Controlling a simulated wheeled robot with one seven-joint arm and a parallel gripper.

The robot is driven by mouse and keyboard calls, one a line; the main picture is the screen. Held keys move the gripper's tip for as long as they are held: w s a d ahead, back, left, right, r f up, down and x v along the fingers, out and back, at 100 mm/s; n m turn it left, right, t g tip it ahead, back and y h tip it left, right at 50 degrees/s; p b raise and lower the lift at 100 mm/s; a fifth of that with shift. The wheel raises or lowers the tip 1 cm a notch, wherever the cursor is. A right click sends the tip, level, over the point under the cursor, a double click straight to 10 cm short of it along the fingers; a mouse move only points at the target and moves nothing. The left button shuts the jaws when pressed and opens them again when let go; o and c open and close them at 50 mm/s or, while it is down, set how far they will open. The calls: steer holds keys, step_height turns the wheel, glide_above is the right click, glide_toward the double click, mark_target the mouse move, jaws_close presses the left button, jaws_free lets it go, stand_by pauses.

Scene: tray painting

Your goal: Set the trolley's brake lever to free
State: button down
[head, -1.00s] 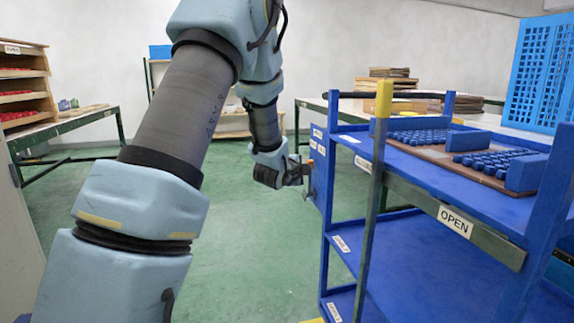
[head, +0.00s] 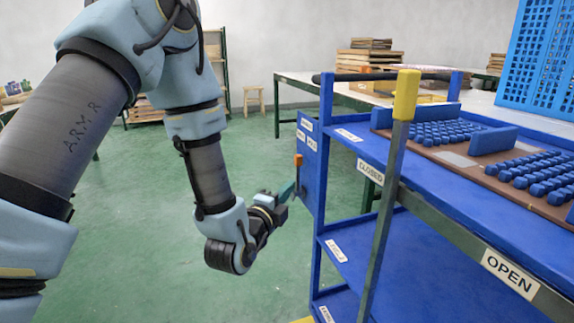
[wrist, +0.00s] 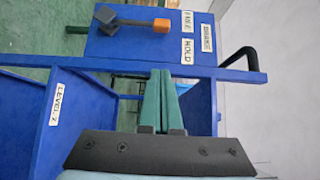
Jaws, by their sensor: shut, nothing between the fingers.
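The blue trolley (head: 415,180) stands at the right in the head view. Its left end panel (head: 311,170) carries the brake lever, whose orange knob (head: 298,160) shows above my fingers. In the wrist view the panel (wrist: 135,48) fills the top. The lever (wrist: 135,22) runs from a dark block to its orange knob (wrist: 160,25), roughly level with the FREE label (wrist: 188,20). The HOLD label (wrist: 187,50) sits lower. My gripper (head: 294,189) is shut and empty, its teal fingertips (wrist: 159,72) below the lever in the wrist view and apart from the knob.
A yellow-topped post (head: 404,95) rises at the trolley's near side, by the CLOSED label (head: 370,173) and OPEN label (head: 510,273). A tray of blue pieces (head: 450,155) lies on top. A stool (head: 254,95) stands behind. The green floor left of the trolley is clear.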

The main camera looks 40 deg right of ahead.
glide_toward(298, 174)
steer(key=d+r, duration=0.1)
steer(key=s+d+r, duration=0.1)
steer(key=d+r, duration=0.1)
steer(key=s+d+r, duration=0.1)
steer(key=d, duration=0.1)
steer(key=shift+s+r, duration=0.1)
steer(key=shift+r, duration=0.1)
steer(key=shift+w+d+p, duration=0.15)
steer(key=shift+w+d, duration=0.2)
steer(key=shift+w, duration=0.55)
steer(key=shift+w+d+p, duration=0.15)
steer(key=shift+w+d, duration=0.2)
steer(key=shift+w, duration=0.55)
